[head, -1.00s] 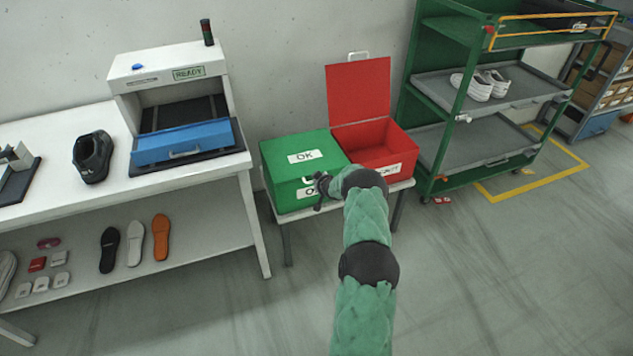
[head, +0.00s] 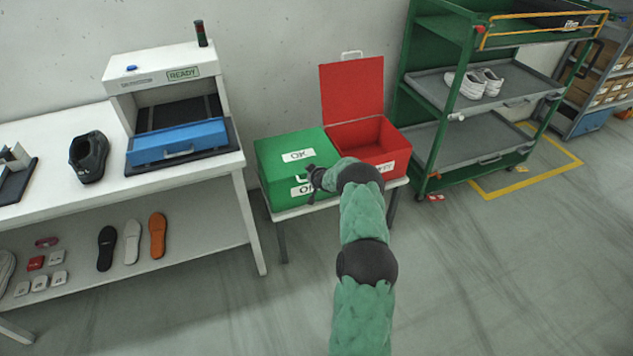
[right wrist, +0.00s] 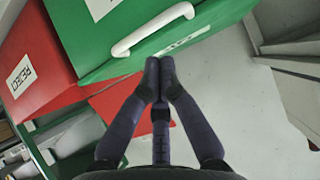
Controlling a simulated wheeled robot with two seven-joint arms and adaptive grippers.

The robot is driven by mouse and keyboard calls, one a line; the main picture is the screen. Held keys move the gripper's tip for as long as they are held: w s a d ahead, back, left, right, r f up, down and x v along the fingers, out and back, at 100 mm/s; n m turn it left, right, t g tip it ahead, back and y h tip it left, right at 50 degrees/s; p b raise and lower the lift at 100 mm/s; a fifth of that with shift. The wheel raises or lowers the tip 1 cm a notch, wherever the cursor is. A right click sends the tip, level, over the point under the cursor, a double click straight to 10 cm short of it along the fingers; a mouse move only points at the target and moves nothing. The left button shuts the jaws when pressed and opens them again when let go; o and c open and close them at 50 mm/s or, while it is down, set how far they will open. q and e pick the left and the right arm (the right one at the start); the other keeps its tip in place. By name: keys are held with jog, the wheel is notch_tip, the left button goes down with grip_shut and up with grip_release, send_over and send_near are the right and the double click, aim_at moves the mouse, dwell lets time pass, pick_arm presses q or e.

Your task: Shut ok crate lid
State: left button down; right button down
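The green OK crate (head: 275,185) stands on a small white table beside the red crate. Its green lid (head: 275,149), with an OK label, lies flat over the top and looks shut. In the right wrist view the crate's green surface (right wrist: 85,30) carries a white handle (right wrist: 150,31). My right gripper (head: 315,183) is at the front of the OK crate, by its front label. In the right wrist view its fingertips (right wrist: 160,66) are together just below the handle, with nothing visible between them. I cannot tell whether they touch the crate. My left gripper is not in view.
The red crate (head: 392,158) to the right has its lid (head: 352,92) standing open. A white bench (head: 215,172) with a scanner box (head: 160,62) is on the left. A green rack (head: 425,130) with white shoes is on the right. The floor in front is clear.

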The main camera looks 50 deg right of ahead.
jog(key=s+a+f+p, duration=0.1)
jog(key=s+a+f, duration=0.3)
jog(key=s, duration=0.3)
jog(key=shift+s+a+f+p, duration=0.25)
jog(key=shift+f+p, duration=0.15)
jog(key=shift+f, duration=0.15)
jog(key=shift+w, duration=0.1)
jog(key=a+f+n+g+y, duration=0.1)
jog(key=a+f+y, duration=0.2)
jog(key=a, duration=1.5)
jog(key=a+f+g+y, duration=0.2)
jog(key=a+f+y, duration=0.15)
jog(key=a, duration=1.45)
jog(key=s+a+r+n+g+y, duration=0.2)
jog(key=s+a+g, duration=0.3)
jog(key=s+a, duration=1.6)
jog(key=a+r+y, duration=0.1)
jog(key=a, duration=0.1)
jog(key=shift+s+a+n+g, duration=0.25)
jog(key=shift+a+n+g, duration=0.05)
jog(key=shift+n+g, duration=0.1)
